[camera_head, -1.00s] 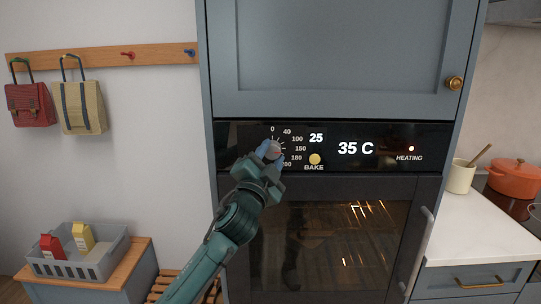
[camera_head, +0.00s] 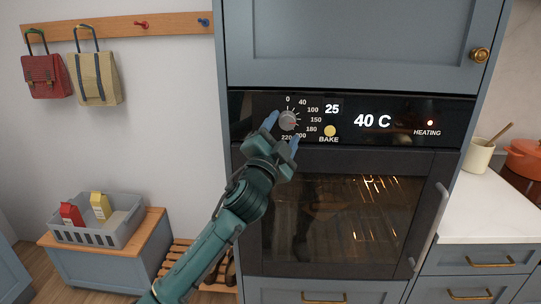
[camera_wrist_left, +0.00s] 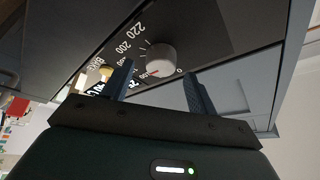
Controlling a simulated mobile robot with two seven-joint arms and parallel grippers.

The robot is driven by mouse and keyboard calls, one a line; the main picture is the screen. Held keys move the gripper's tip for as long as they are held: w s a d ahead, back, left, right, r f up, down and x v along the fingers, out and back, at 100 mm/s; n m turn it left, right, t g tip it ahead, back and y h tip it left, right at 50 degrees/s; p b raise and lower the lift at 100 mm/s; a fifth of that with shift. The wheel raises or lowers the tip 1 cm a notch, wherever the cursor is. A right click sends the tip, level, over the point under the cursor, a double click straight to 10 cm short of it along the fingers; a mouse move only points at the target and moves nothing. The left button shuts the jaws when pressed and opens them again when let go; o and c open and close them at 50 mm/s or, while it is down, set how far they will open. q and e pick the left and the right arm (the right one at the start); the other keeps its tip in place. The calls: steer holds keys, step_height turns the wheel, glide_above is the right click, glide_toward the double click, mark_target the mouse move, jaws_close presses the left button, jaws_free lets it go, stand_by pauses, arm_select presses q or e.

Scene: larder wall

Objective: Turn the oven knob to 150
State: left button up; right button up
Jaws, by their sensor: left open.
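The oven knob (camera_head: 287,120) is a round grey dial on the black oven panel, ringed by numbers from 0 to 220. It also shows in the left wrist view (camera_wrist_left: 161,60), with a red mark on its lower edge there. The large display (camera_head: 372,121) reads 40 C and a smaller one (camera_head: 332,109) reads 25. My left gripper (camera_head: 282,132) is open and empty, its blue fingers either side of the knob, apparently clear of it. My right gripper is out of view.
A yellow BAKE button (camera_head: 330,131) sits right of the dial numbers, near my left gripper. The oven door (camera_head: 335,222) is shut below the panel, with a handle (camera_head: 430,225) at its right. A grey basket (camera_head: 95,230) stands at the lower left.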

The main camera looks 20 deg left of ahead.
arm_select(q)
steer(key=b+v, duration=0.2)
steer(key=v, duration=0.9)
steer(key=s+d+f+n+g+h, duration=0.1)
steer(key=s+f+n+g, duration=0.15)
steer(key=f, duration=0.95)
steer(key=s+d+f+n+g+h, duration=0.15)
steer(key=s+f+g, duration=0.25)
steer(key=f, duration=0.8)
steer(key=s+d+f+n+g, duration=0.2)
steer(key=s+f+n+g, duration=0.2)
steer(key=s+f, duration=1.1)
steer(key=shift+s+f+n+g, duration=0.3)
steer(key=shift+s+f+g, duration=0.1)
steer(key=shift+f, duration=0.2)
